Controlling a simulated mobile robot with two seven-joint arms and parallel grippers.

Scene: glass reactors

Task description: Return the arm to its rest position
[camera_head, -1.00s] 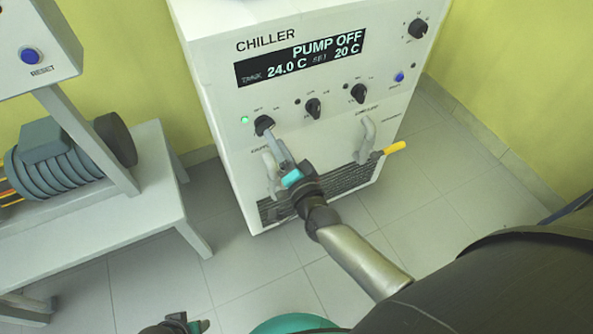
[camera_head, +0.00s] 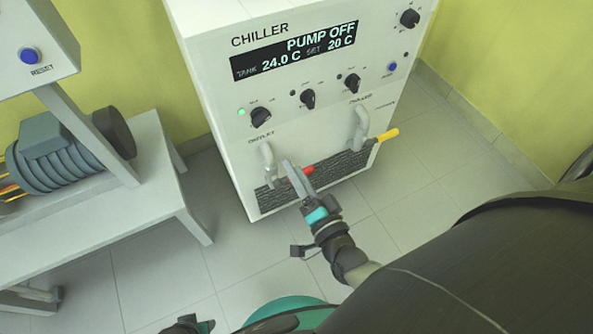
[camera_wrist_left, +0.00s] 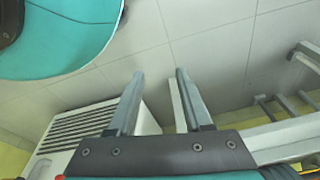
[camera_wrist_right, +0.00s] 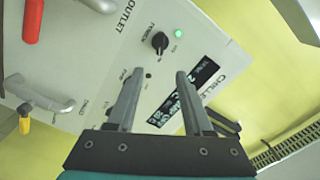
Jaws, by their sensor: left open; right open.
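My right gripper (camera_head: 297,177) is in front of the lower part of the white chiller (camera_head: 216,119), near its outlet pipe (camera_head: 266,162) and the red handle (camera_head: 307,170). In the right wrist view its two fingers (camera_wrist_right: 157,97) are apart with nothing between them, and the chiller's front lies beyond. My left gripper (camera_head: 203,326) shows only in part at the bottom edge of the head view. In the left wrist view its fingers (camera_wrist_left: 157,98) are apart and empty above the tiled floor.
The chiller display (camera_head: 293,50) reads PUMP OFF, tank 24.0 C, set 20 C. A black knob (camera_head: 260,117) sits beside a green light. A yellow handle (camera_head: 388,135) is at the right pipe. A grey bench (camera_head: 160,180) with a motor (camera_head: 70,150) stands at left. Floor between is clear.

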